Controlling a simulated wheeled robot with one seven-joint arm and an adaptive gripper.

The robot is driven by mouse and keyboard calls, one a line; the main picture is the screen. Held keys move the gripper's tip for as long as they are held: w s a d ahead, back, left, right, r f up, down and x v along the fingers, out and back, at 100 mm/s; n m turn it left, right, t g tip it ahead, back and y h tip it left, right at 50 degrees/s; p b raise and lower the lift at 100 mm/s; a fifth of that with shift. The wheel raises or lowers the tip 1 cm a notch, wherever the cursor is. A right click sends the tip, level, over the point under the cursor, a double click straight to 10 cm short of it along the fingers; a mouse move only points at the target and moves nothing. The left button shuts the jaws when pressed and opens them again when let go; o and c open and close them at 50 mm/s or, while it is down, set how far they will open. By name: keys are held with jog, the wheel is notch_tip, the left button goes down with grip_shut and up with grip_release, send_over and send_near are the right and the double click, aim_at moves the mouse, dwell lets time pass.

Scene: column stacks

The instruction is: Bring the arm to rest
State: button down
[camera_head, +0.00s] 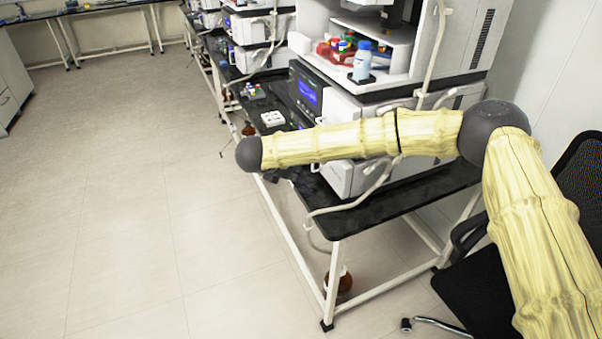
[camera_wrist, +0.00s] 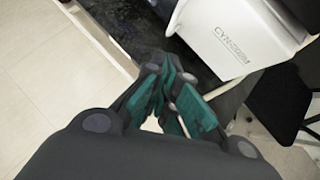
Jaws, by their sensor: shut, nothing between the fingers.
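My gripper (camera_wrist: 165,95) shows in the wrist view with its dark, teal-padded fingers together at the tips and nothing between them. Below it in that view are the dark bench top and its light edge. In the head view my yellow arm reaches in from the right and bends left across the bench (camera_head: 385,215). The gripper itself is hidden in the head view.
White instrument stacks (camera_head: 345,105) stand on the black bench, with a blue-capped bottle (camera_head: 362,62) on a shelf. A white housing (camera_wrist: 235,40) is close to my gripper. A black chair (camera_head: 470,290) stands at the right. The floor (camera_head: 120,220) at the left is clear.

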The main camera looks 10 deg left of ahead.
jog(key=s+r, duration=0.4)
jog(key=s+d+f+n+y, duration=0.1)
jog(key=s+d+f+n, duration=0.4)
jog(key=f+n, duration=0.4)
jog(key=s+d+f+n+y, duration=0.2)
jog(key=s+d+f+n, duration=0.3)
jog(key=f, duration=0.6)
jog(key=s+d+f+n+y, duration=0.1)
jog(key=s+d+f+n, duration=0.4)
jog(key=f+n, duration=0.4)
jog(key=s+d+f+n+g, duration=0.3)
jog(key=s+d+n, duration=0.5)
jog(key=s+d, duration=0.4)
jog(key=s+d+f+n+g, duration=0.3)
jog(key=s+d+n+g, duration=0.2)
jog(key=s, duration=1.3)
jog(key=d+n+b, duration=0.1)
jog(key=d+n, duration=0.2)
jog(key=d, duration=0.4)
jog(key=shift+s+d+f+n, duration=0.25)
jog(key=shift+s+n, duration=0.05)
jog(key=shift+n, duration=0.1)
